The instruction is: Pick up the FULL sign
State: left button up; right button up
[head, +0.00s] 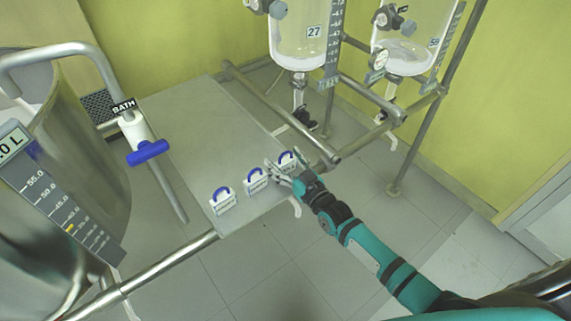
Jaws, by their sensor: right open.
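Three small white signs with blue loop handles stand in a row along the front edge of a grey table (190,120): a left sign (223,205), a middle sign (255,185) and a right sign (287,166). Their lettering is too small to read surely; the right one seems to bear a short word, which may be FULL. My right gripper (279,170) is open at the right sign, its fingers partly covering that sign. I cannot tell if they touch it. My left gripper is out of view.
A steel vessel (85,190) with a litre scale and a blue-handled BATH tap (148,152) stands at the left. Glass reactors, 27 (300,35) and another (410,45), hang in a pipe frame behind. The table's middle is bare.

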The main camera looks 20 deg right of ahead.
jog(key=shift+c, duration=0.3)
jog(key=c, duration=0.9)
jog(key=shift+r, duration=0.1)
